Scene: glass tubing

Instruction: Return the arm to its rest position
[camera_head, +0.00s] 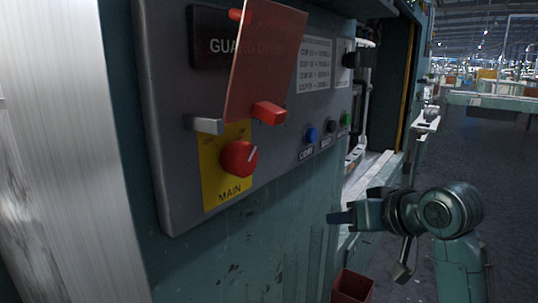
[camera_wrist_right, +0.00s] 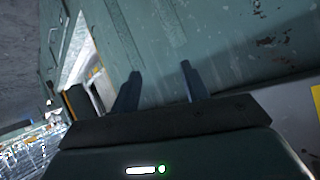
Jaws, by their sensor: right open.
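My right gripper (camera_head: 343,217) is at the lower right of the head view, in front of the machine's green side below the control panel. In the right wrist view its two fingers (camera_wrist_right: 158,86) stand apart with nothing between them, facing the scuffed green metal (camera_wrist_right: 225,45). My right arm (camera_head: 455,215) comes up from the bottom right. My left gripper is not in either view.
The grey control panel (camera_head: 180,130) carries a red MAIN knob (camera_head: 239,158) on a yellow plate and a tilted red guard flap (camera_head: 265,60). A dark red bin (camera_head: 352,287) stands below my right gripper. Open floor (camera_head: 500,170) lies to the right.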

